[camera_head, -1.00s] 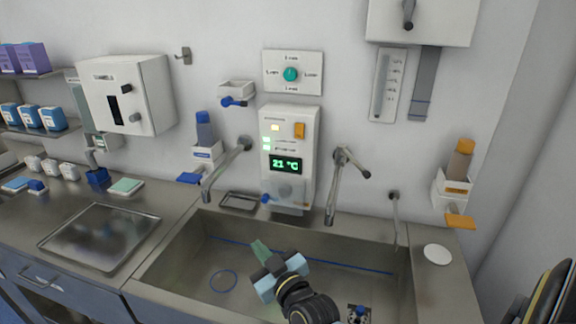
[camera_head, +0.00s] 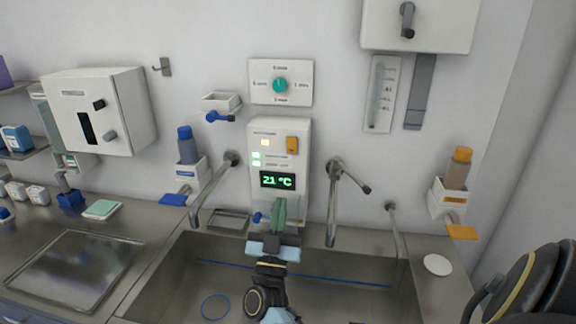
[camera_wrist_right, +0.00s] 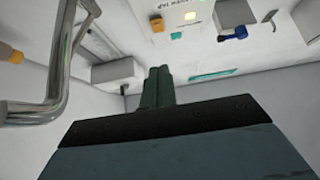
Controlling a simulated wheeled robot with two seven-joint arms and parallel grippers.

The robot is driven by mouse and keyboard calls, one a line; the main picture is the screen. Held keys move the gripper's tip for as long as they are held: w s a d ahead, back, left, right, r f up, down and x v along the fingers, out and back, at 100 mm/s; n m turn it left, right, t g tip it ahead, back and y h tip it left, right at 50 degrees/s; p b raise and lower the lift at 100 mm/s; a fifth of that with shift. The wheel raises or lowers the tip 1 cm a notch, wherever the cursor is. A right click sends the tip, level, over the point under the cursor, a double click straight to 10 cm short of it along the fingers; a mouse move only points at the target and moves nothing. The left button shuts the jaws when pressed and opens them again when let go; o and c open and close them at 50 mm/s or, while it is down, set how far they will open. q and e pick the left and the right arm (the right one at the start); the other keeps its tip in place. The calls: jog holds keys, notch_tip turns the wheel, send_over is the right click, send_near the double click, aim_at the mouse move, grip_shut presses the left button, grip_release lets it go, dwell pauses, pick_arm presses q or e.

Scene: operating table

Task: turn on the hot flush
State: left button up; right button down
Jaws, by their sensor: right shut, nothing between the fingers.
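The wall control unit (camera_head: 281,150) is white, with a green display (camera_head: 277,180) reading 21 °C, lit indicators and an orange switch (camera_head: 292,144). A blue-tipped lever (camera_head: 259,217) sits low on its left side. My right gripper (camera_head: 279,208) is shut and empty, with green fingers pointing up in front of the unit's lower part, hiding the knob area there. Contact cannot be told. The fingers also show in the right wrist view (camera_wrist_right: 158,88), below the unit's underside. My left gripper is not in view.
Metal taps stand left (camera_head: 212,187) and right (camera_head: 335,200) of the unit, close to my right gripper. The steel sink (camera_head: 340,300) lies below. A timer dial (camera_head: 280,85) is above. Dispensers (camera_head: 188,165) hang on the wall.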

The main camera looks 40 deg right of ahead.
aim_at(292, 147)
jog(key=shift+w+d+f+p+x, duration=0.2)
jog(key=shift+f+p+x, duration=0.2)
jog(key=shift+x, duration=1.75)
jog(key=shift+w+d+f+p+x, duration=0.25)
jog(key=shift+f+p+x, duration=0.15)
jog(key=shift+x, duration=1.7)
jog(key=shift+w+d+f+p+x, duration=0.25)
jog(key=shift+p+x, duration=0.25)
jog(key=shift+x, duration=1.65)
jog(key=shift+s, duration=0.1)
jog(key=shift+f, duration=0.1)
